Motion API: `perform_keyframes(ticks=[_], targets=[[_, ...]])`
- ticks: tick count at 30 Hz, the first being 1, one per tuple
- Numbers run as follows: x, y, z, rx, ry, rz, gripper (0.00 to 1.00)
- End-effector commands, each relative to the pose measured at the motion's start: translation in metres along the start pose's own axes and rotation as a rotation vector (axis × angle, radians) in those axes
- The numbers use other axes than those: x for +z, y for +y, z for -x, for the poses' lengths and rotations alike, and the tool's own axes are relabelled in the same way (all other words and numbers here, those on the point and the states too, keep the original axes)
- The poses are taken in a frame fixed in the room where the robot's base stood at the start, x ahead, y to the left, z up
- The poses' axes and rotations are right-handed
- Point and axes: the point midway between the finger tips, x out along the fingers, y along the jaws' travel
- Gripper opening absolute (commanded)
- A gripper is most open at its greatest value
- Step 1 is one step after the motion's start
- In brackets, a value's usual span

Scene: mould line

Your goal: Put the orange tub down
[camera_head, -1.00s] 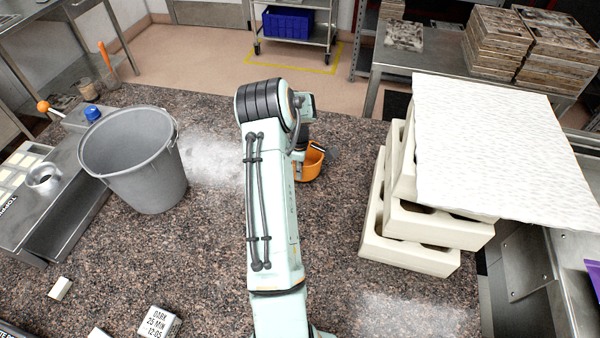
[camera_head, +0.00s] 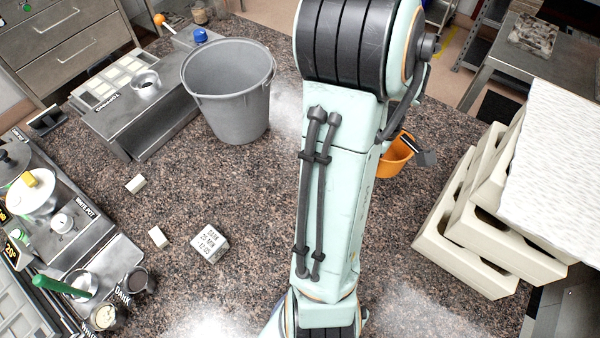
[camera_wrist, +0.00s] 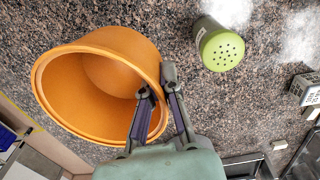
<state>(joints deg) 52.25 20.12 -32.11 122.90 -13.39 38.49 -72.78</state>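The orange tub (camera_head: 393,158) shows right of my arm in the head view, partly hidden behind it. In the wrist view the tub (camera_wrist: 112,72) is large, its open mouth tilted towards the camera. My gripper (camera_wrist: 158,86) has one finger inside the tub and the other outside, closed on its wall at the rim. The tub looks close over the speckled counter (camera_head: 265,200); I cannot tell whether its base touches it.
A grey bucket (camera_head: 228,100) stands left of my arm, and stacked cream moulds (camera_head: 485,225) under a white sheet (camera_head: 560,150) stand at right. The wrist view shows a green-topped shaker (camera_wrist: 222,48) near the tub. A labelled block (camera_head: 209,243) lies at front left.

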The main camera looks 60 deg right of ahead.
Motion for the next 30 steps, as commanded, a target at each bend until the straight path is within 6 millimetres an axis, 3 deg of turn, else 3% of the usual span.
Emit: perform_keyframes(ticks=[5, 11, 17, 21, 25, 30], targets=[[0.002, 0.009, -0.002, 0.015, -0.003, -0.183, 0.00], [-0.040, -0.002, -0.017, 0.029, -0.008, -0.315, 0.00], [-0.107, -0.041, -0.034, 0.045, -0.009, -0.274, 0.00], [-0.150, -0.083, -0.042, 0.058, -0.005, -0.142, 0.00], [-0.172, -0.116, -0.045, 0.069, -0.001, -0.028, 0.00], [-0.181, -0.131, -0.059, 0.080, -0.001, 0.026, 0.00]])
